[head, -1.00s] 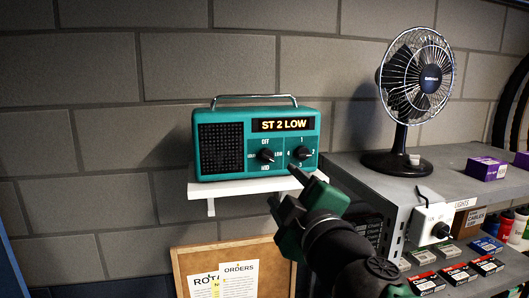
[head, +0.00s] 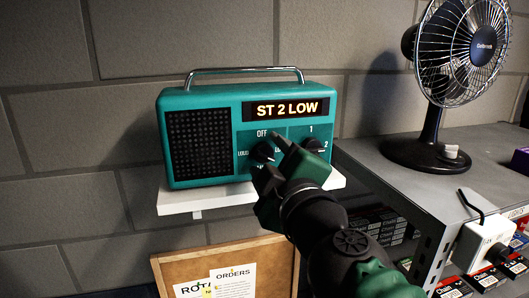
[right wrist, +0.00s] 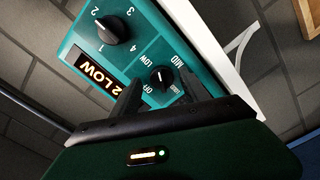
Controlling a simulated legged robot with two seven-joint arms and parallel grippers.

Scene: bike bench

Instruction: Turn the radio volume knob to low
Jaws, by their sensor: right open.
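The teal radio (head: 205,100) sits on a white wall shelf, and its display (head: 288,108) reads "ST 2 LOW". The black volume knob (head: 262,152) is the left of two knobs, with OFF above it; my gripper covers its LOW label in the head view. My right gripper (head: 273,160) is open in front of the radio. In the right wrist view its two fingers (right wrist: 162,93) point at the volume knob (right wrist: 160,77), which shows between their tips. I cannot tell whether they touch it. My left gripper is not in view.
The station knob (head: 312,146) is close on the right of the volume knob. A grey bench (head: 385,185) with a desk fan (head: 470,50) stands at the right. A white switch box (head: 485,243) hangs on its front. A cork board (head: 270,268) is below the shelf.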

